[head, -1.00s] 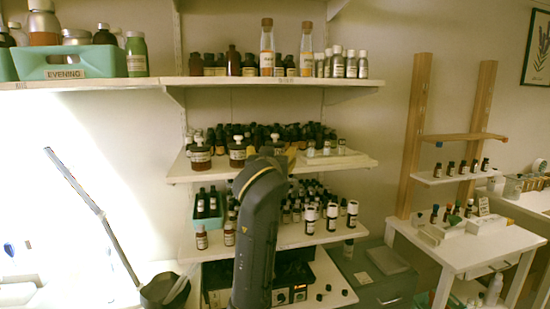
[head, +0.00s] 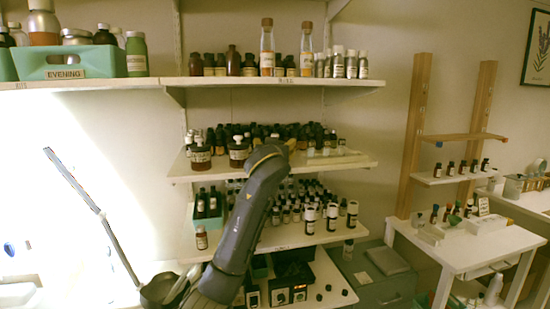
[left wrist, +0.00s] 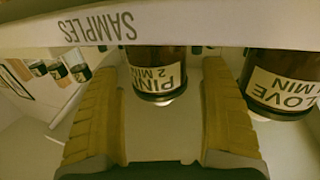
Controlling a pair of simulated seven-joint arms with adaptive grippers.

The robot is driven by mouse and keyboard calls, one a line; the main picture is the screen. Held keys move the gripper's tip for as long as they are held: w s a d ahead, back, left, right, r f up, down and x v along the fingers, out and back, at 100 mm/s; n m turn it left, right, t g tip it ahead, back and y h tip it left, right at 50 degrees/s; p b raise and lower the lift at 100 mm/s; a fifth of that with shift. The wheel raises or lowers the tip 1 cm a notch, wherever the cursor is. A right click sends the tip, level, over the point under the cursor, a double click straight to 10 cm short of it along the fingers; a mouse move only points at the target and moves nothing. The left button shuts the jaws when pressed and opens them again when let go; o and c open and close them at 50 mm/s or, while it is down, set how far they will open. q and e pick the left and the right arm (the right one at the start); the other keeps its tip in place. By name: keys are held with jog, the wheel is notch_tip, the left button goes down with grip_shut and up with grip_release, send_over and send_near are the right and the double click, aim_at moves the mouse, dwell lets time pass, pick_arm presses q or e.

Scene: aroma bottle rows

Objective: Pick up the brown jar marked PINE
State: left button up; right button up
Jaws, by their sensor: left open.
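The brown jar marked PINE (left wrist: 157,75) shows upside down in the left wrist view, standing at the shelf's front edge. My left gripper (left wrist: 158,85) is open, with one yellow-padded finger on each side of the jar. Gaps show between the pads and the jar, and nothing is held. In the head view my left gripper (head: 270,150) is at the middle shelf, its fingers mostly hidden by my arm. The PINE label cannot be read there. My right gripper is not in view.
A jar marked CLOVE (left wrist: 283,85) stands close beside one finger. The shelf edge (left wrist: 200,32) reads SAMPLES. In the head view, two brown jars (head: 200,156) (head: 238,152) stand left of my gripper, with many dark bottles behind. A lower shelf holds small bottles (head: 310,218).

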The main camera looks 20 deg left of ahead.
pick_arm(q)
jog(key=shift+x, duration=0.75)
jog(key=shift+c, duration=0.3)
jog(key=shift+r, duration=0.1)
jog(key=c, duration=1.6)
